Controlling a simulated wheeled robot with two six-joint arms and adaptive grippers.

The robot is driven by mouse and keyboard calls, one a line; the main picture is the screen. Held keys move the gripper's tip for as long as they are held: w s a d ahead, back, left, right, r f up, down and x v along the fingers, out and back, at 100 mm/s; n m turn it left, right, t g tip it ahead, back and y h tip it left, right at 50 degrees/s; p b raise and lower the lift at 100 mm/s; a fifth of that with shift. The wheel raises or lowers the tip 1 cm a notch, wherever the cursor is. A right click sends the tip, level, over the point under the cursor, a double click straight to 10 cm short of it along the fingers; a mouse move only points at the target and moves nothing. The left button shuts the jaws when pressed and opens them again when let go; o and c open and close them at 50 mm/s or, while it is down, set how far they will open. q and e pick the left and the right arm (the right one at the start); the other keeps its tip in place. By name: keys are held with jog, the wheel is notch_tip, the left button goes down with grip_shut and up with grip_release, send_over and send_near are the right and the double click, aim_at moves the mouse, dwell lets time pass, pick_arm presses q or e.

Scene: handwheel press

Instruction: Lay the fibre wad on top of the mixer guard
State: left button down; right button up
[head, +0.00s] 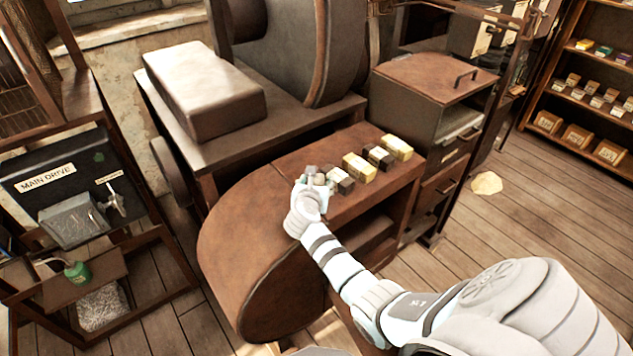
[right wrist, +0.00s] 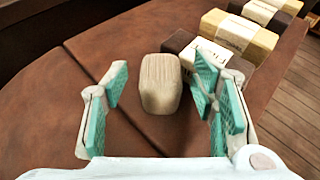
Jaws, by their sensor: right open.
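The fibre wad (right wrist: 161,82), a tan, rounded block with a fibrous grain, rests on a rust-brown top (right wrist: 115,35) in the right wrist view. My right gripper (right wrist: 161,92) is open, with a green-padded finger on each side of the wad; gaps show on both sides. In the head view the right gripper (head: 312,176) is over the rust-brown housing (head: 250,215) with a rounded left end; the wad is not clearly seen there. No label marks the mixer guard, so I cannot tell which part it is. My left gripper is out of view.
A row of dark and yellow blocks (head: 358,167) stands close to the right of the gripper. A large pale-topped brown block (head: 203,88) lies on the bench behind. A MAIN DRIVE panel (head: 58,172) stands at the left, a drawer cabinet (head: 437,95) at the back right.

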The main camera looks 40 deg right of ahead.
jog(key=shift+r, duration=0.1)
jog(key=shift+s+r, duration=0.1)
jog(key=shift+r, duration=0.1)
jog(key=p+v, duration=0.1)
jog(key=v, duration=1)
jog(key=shift+s+a+p, duration=0.2)
jog(key=shift+a+p, duration=0.15)
jog(key=shift+a, duration=0.05)
